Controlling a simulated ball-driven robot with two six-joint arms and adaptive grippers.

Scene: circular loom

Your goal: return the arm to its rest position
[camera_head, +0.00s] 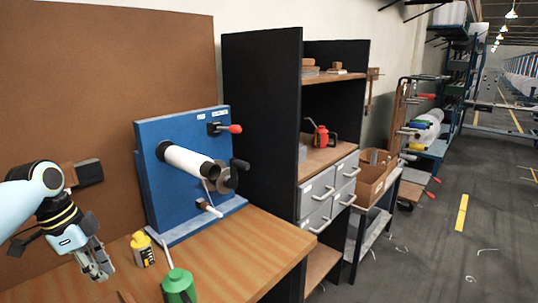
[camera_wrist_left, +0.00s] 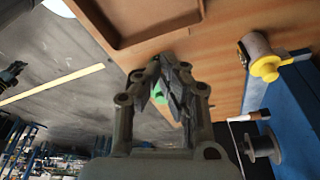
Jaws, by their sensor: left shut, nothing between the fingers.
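My left gripper (camera_head: 103,272) is in the lower left of the head view. Its fingers point down over the left part of the wooden bench (camera_head: 225,262). It is shut and empty. In the left wrist view its fingertips (camera_wrist_left: 168,65) come together over the bench, and part of a green object (camera_wrist_left: 158,93) shows behind them. My left arm comes in from the left edge. My right gripper is in neither view.
A brown tray (camera_wrist_left: 118,42) shows in the wrist view. Dark shelving (camera_head: 262,130) stands right of the bench.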

